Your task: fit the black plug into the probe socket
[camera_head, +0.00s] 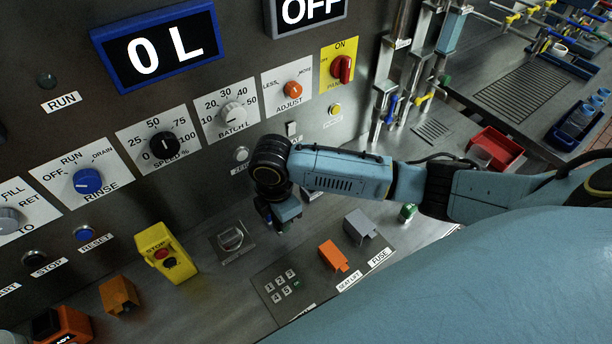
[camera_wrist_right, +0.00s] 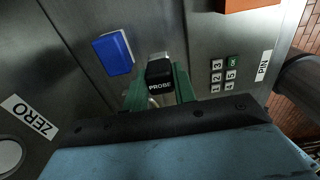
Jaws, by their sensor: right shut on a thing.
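In the right wrist view a black plug (camera_wrist_right: 160,71) sits between the green fingers of my right gripper (camera_wrist_right: 161,90), which is shut on it. A white PROBE marking shows at the plug's near edge. A small pale grey part shows just beyond the plug; I cannot tell whether it is the probe socket or whether the plug touches it. In the head view my right gripper (camera_head: 281,224) points down at the panel's lower face, and the arm hides what lies behind it. The plug cannot be made out there. My left gripper is not in view.
A blue block (camera_wrist_right: 113,52) lies left of the plug, and a keypad (camera_wrist_right: 224,73) lies to its right. In the head view a clear-covered switch (camera_head: 231,239), an orange cover (camera_head: 333,255), a grey cover (camera_head: 359,227) and a yellow stop box (camera_head: 166,251) stand near the gripper.

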